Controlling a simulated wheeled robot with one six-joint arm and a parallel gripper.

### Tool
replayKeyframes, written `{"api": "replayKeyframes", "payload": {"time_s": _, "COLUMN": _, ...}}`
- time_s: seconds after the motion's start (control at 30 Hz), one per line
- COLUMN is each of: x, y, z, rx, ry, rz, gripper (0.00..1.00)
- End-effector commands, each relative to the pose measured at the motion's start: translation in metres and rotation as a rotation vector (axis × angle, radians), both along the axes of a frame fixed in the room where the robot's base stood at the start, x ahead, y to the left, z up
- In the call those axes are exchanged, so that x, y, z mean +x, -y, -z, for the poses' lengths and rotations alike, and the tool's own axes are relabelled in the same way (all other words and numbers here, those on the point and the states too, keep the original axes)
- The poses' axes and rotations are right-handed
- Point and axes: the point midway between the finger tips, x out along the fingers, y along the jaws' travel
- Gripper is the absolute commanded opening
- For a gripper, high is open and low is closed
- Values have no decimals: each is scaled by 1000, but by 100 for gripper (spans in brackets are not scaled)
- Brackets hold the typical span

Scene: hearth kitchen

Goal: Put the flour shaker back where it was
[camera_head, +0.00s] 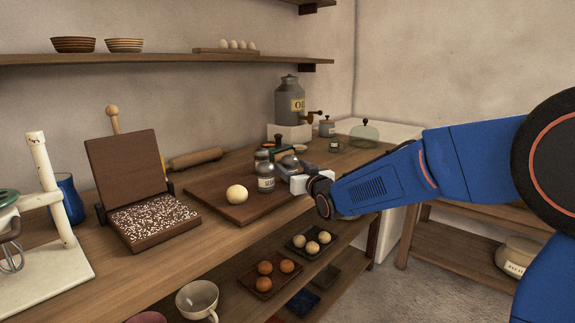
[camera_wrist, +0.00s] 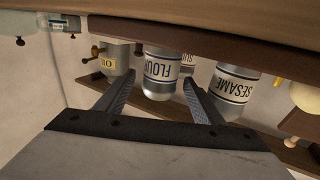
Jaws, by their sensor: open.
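The flour shaker (camera_wrist: 158,80), a metal cylinder with a pale label reading FLOUR, shows in the wrist view, which is upside down. My gripper (camera_wrist: 159,80) is open, with one finger on each side of the shaker in that picture. I cannot tell whether the fingers touch it. In the head view my gripper (camera_head: 298,183) is above the counter, at the right side of the dark wooden board (camera_head: 215,205). The sesame shaker (camera_wrist: 234,90) stands beside the flour shaker, and another labelled shaker (camera_wrist: 187,64) is partly hidden behind. The flour shaker is not clearly identifiable in the head view.
A dough ball (camera_head: 237,194) and shakers (camera_head: 265,178) stand on the board, close to my gripper. An oil can (camera_head: 289,103) is at the back. A rolling pin (camera_head: 195,159) lies behind the board. A lower shelf holds trays (camera_head: 300,247) and a cup (camera_head: 197,299).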

Motion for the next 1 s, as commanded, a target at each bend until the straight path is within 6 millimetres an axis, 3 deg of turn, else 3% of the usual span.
{"api": "replayKeyframes", "payload": {"time_s": 0.1, "x": -19, "y": 10, "z": 0, "rx": 0, "ry": 1, "rz": 0, "gripper": 62}}
{"api": "replayKeyframes", "payload": {"time_s": 0.33, "x": -44, "y": 23, "z": 0, "rx": 0, "ry": 1, "rz": 0, "gripper": 62}}
{"api": "replayKeyframes", "payload": {"time_s": 0.77, "x": -54, "y": 32, "z": 0, "rx": -5, "ry": -10, "rz": 8, "gripper": 62}}
{"api": "replayKeyframes", "payload": {"time_s": 0.87, "x": -61, "y": 51, "z": 2, "rx": -26, "ry": -48, "rz": 35, "gripper": 62}}
{"api": "replayKeyframes", "payload": {"time_s": 1.0, "x": -87, "y": 100, "z": 10, "rx": -78, "ry": -157, "rz": 104, "gripper": 62}}
